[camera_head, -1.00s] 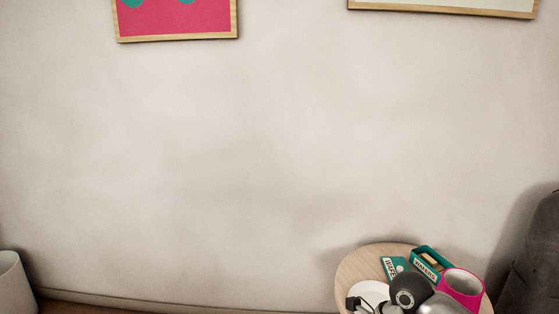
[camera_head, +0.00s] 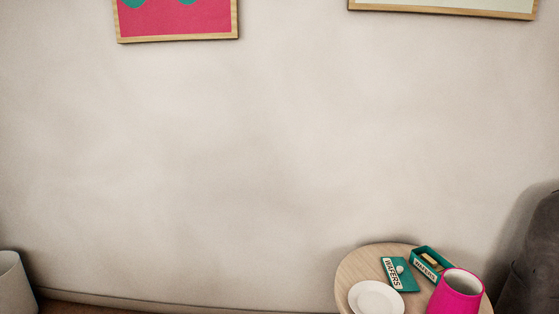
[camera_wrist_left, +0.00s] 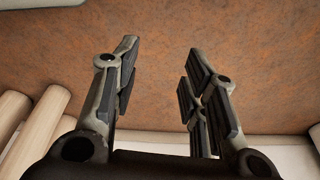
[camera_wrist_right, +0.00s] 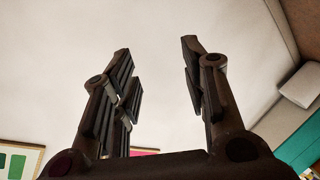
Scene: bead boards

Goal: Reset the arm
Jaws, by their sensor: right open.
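My left gripper (camera_wrist_left: 160,85) shows in the left wrist view with its fingers apart and nothing between them. A brown surface lies behind it. My right gripper (camera_wrist_right: 158,85) shows in the right wrist view, open and empty, with the pale wall behind it. Neither gripper shows in the head view now.
A round wooden table (camera_head: 352,268) stands at the lower right in the head view. On it are a white plate (camera_head: 376,298), a green wafers lid (camera_head: 400,274), a green wafers box (camera_head: 430,264) and a pink mug (camera_head: 455,297). A dark chair (camera_head: 535,260) stands right of it.

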